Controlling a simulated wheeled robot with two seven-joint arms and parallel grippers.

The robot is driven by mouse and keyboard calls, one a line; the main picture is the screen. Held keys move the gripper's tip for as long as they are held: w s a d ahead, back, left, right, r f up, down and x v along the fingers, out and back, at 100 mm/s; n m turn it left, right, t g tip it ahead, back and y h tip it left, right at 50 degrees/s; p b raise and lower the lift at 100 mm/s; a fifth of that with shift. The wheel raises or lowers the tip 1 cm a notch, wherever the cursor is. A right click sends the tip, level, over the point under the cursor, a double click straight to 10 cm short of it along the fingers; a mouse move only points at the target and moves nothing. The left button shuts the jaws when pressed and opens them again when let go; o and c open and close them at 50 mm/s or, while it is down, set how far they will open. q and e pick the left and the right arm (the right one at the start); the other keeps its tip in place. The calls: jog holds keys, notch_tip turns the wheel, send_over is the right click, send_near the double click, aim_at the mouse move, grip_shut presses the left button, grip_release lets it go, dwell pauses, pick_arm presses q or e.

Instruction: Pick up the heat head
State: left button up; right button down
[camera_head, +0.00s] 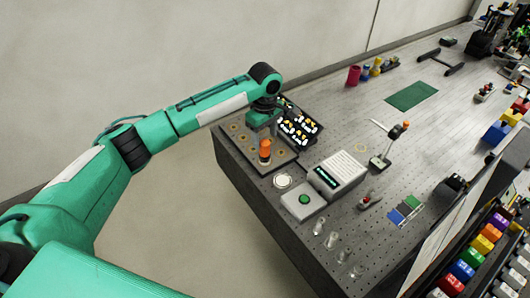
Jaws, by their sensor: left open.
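My right gripper is not in view.
A black tray of vials (298,128) lies close behind my left gripper. A grey box with a display (337,174) and a green-button box (304,200) stand to the right. A stand with an orange tip (390,146) is farther right. Small glass vessels (331,240) stand near the front edge.

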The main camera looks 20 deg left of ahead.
aim_at(265, 149)
pick_arm(q)
jog(key=shift+s+f+p, duration=0.4)
jog(key=shift+f+p, duration=0.25)
jog(key=shift+f, duration=0.05)
notch_tip(265, 149, down, 3)
jog(key=shift+s+r+p, duration=0.15)
jog(key=shift+r+p, duration=0.05)
jog(key=shift+p, duration=0.2)
jog(key=shift+f, duration=0.35)
jog(key=shift+d+f, duration=0.1)
jog(key=shift+f, duration=0.15)
jog(key=c, duration=0.7)
jog(key=shift+r, duration=0.1)
grip_shut()
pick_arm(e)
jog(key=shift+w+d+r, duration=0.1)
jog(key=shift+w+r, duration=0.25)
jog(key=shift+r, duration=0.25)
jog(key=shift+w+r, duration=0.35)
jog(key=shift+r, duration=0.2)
